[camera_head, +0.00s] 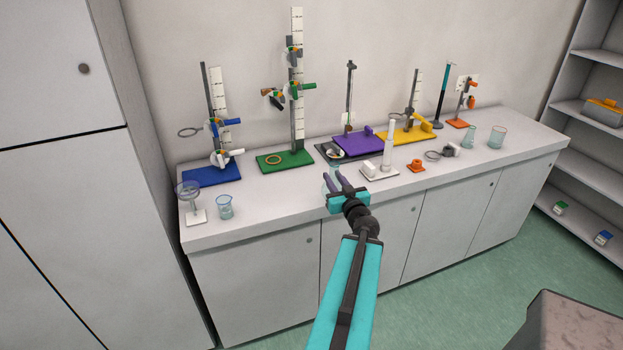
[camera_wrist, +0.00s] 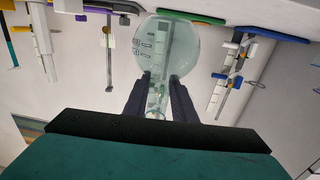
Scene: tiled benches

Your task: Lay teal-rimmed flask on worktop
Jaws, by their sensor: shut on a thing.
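My gripper (camera_head: 338,184) is over the front of the worktop (camera_head: 270,205), near its middle. In the wrist view my gripper (camera_wrist: 161,82) is shut on a clear glass flask (camera_wrist: 180,45). The flask has a round body with printed markings, and its narrow neck is between the two dark fingers. A teal tint shows at the neck end, low between the fingers. In the head view the flask (camera_head: 329,182) is small, pale and partly hidden by the fingers. I cannot tell whether it touches the worktop.
Stands with blue (camera_head: 212,175), green (camera_head: 285,161), purple (camera_head: 358,144) and yellow (camera_head: 407,134) bases line the back. A beaker (camera_head: 224,207) is at the left; a white-based cylinder (camera_head: 387,150) is right of my gripper. The front strip between beaker and gripper is clear.

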